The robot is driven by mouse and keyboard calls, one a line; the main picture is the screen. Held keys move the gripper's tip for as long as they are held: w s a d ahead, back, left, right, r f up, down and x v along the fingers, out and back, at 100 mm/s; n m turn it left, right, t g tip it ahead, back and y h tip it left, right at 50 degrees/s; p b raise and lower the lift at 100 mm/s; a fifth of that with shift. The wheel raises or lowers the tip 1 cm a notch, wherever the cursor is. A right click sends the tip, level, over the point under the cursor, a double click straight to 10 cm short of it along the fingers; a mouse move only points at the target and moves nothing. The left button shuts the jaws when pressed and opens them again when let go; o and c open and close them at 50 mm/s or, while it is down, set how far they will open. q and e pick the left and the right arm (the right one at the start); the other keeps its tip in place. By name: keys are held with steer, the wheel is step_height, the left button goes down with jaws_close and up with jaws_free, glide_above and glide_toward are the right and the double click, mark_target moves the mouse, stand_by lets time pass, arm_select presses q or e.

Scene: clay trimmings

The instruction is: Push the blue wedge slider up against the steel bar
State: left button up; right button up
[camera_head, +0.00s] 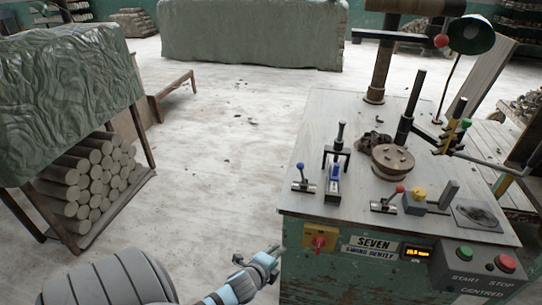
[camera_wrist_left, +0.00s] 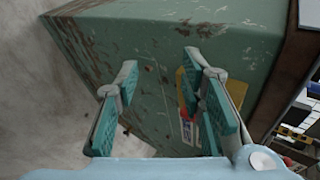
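A small blue wedge-like piece (camera_head: 335,172), which looks like the slider, sits on a narrow mount near the front left of the machine's grey top (camera_head: 300,207). A dark bridge-shaped frame (camera_head: 337,152) stands just behind it. I cannot tell for sure which piece is the steel bar; a grey upright bar (camera_head: 449,194) stands farther right, beside a yellow-topped block (camera_head: 415,203). My left gripper (camera_head: 272,256) is low, in front of and left of the machine, apart from the slider. In the left wrist view its fingers (camera_wrist_left: 160,75) are spread and empty, facing the green machine side. My right gripper is not seen.
A blue-knobbed lever (camera_head: 302,178) stands just left of the slider, and a red-knobbed lever (camera_head: 386,203) to its right. The front panel has a red knob on a yellow plate (camera_head: 320,239) and green and red buttons. A log rack (camera_head: 85,185) stands left; floor between is clear.

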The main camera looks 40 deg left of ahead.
arm_select(q)
steer(key=f, duration=0.1)
steer(key=s+f+n, duration=0.1)
steer(key=s+f+n+g, duration=0.1)
steer(key=shift+s+d, duration=0.25)
steer(key=s+d+f+n+g+h, duration=0.15)
steer(key=s+f+n+g, duration=0.25)
steer(key=s+f+n, duration=0.8)
steer(key=s+d+f+g, duration=0.2)
steer(key=s+d+f, duration=0.1)
steer(key=s, duration=0.7)
steer(key=s+d+f+g+h+p, duration=0.1)
steer(key=s+d+f, duration=0.3)
steer(key=s, duration=0.6)
steer(key=shift+d+f+n+g, duration=0.3)
steer(key=shift+f+g, duration=0.2)
steer(key=shift+f, duration=0.15)
steer(key=shift+w+a, duration=0.1)
